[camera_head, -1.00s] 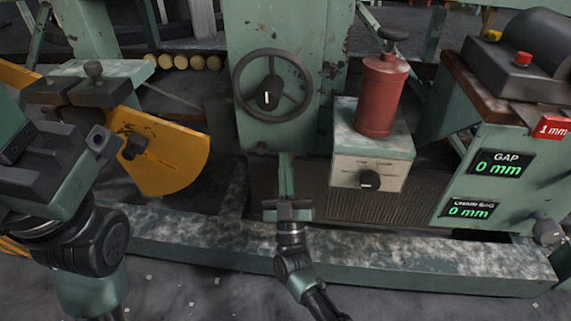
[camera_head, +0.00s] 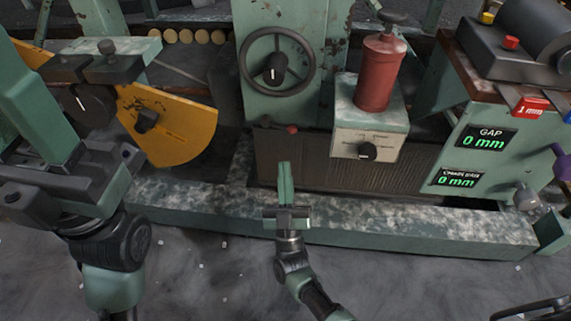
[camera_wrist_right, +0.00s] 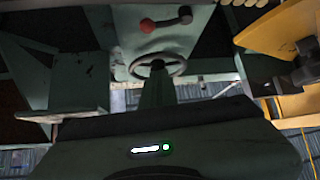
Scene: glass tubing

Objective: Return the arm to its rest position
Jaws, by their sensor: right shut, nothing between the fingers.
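My right gripper (camera_head: 285,183) shows in the middle of the head view, fingers pointing up and shut together with nothing between them. It is in front of the machine's dark ribbed panel, below the handwheel (camera_head: 277,60), and apart from it. In the right wrist view, the gripper's fingers (camera_wrist_right: 158,92) overlap the handwheel (camera_wrist_right: 160,67) in the picture. My left arm stands at the left of the head view; its gripper fingertips cannot be made out clearly.
A yellow quadrant plate (camera_head: 175,130) is near my left arm. A control box (camera_head: 368,130) with a red cylinder (camera_head: 378,75) stands right of the wheel. The green side panel (camera_head: 470,205) reads GAP 0 mm. A mottled base rail (camera_head: 400,232) runs along the front, with open floor before it.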

